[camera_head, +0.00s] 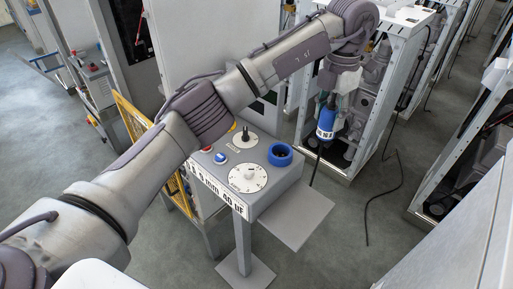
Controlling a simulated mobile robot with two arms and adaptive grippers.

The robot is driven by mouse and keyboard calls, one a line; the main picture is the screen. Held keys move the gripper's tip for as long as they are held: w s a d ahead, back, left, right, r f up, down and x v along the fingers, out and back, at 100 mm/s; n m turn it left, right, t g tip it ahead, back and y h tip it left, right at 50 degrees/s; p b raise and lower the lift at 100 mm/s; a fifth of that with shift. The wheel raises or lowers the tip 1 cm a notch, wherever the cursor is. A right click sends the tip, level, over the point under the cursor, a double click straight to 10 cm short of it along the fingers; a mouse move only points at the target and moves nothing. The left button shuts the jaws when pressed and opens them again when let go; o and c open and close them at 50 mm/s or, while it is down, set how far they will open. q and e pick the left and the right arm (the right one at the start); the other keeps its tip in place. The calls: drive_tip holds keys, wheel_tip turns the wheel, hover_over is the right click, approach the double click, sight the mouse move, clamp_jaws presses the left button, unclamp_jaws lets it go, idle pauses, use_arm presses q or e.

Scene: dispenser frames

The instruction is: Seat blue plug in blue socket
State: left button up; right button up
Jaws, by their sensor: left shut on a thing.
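My left gripper (343,88) hangs from the arm that crosses the view from the lower left, at the upper right of the control box. My right gripper is not in view.
The control box (262,200) carries two white dials (248,178) and small knobs. A yellow guard (133,130) stands left. Open dispenser frames (430,150) stand right and behind. A black cable (368,215) lies on the floor.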

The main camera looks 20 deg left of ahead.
use_arm(q)
drive_tip(key=a+f+p, duration=0.2)
drive_tip(key=a+f, duration=0.1)
drive_tip(key=a+f+p, duration=0.2)
drive_tip(key=a+f, duration=0.1)
drive_tip(key=s+a+f+p, duration=0.1)
drive_tip(key=a+f+p, duration=0.1)
drive_tip(key=a+f, duration=0.2)
drive_tip(key=shift+f, duration=0.1)
drive_tip(key=shift+a+f, duration=0.15)
drive_tip(key=shift+f, duration=0.1)
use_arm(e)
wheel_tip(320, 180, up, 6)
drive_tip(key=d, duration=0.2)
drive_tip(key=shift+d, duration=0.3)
use_arm(q)
drive_tip(key=shift+f, duration=0.2)
drive_tip(key=o, duration=1.2)
drive_tip(key=shift+r, duration=0.1)
